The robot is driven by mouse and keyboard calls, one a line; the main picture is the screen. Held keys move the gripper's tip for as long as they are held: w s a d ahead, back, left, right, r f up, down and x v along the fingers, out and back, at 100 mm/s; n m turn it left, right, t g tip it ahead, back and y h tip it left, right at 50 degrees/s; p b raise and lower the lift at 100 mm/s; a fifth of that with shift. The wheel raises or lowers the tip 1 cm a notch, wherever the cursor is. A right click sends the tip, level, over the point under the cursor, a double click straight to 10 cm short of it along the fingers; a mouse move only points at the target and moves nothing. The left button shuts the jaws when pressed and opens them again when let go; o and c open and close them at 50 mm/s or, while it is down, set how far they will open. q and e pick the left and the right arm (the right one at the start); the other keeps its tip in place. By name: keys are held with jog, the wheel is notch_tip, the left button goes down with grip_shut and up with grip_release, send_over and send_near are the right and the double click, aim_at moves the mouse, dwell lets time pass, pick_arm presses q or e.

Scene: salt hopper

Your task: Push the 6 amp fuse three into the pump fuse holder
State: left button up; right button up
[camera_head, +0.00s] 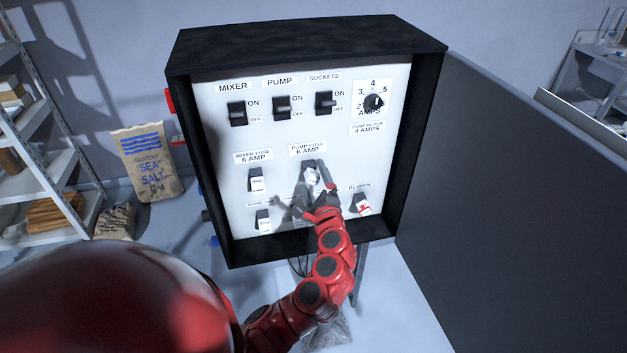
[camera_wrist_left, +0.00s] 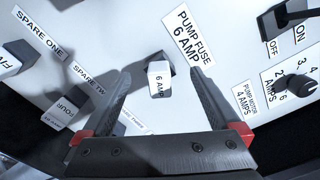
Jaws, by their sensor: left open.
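The 6 amp fuse (camera_wrist_left: 160,78) has a white end marked "6 AMP" and sits at the pump fuse holder, beside the "PUMP FUSE 6 AMP" label (camera_wrist_left: 190,38). In the head view the fuse (camera_head: 311,175) shows below that label. I cannot tell how deep it sits, and the holder is mostly hidden behind it. My left gripper (camera_wrist_left: 160,74) is open, with one finger on each side of the fuse and gaps between. In the head view the left gripper (camera_head: 315,187) is close to the panel. My right gripper is not in view.
The white panel (camera_head: 220,140) sits in a black cabinet (camera_head: 300,38) with projecting walls. The mixer fuse (camera_head: 256,183), a lower-left fuse (camera_head: 263,221) and a red-crossed fuse at "BLOWN" (camera_head: 362,206) are nearby. Switches (camera_head: 281,107) and a dial (camera_head: 373,102) are above. A dark partition (camera_head: 510,190) stands right.

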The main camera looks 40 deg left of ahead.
aim_at(314, 181)
pick_arm(q)
jog(key=shift+d, duration=0.1)
jog(key=shift+b+v, duration=0.4)
jog(key=shift+v, duration=2.55)
jog(key=b+v, duration=0.5)
jog(key=v, duration=1.2)
jog(key=shift+s, duration=0.25)
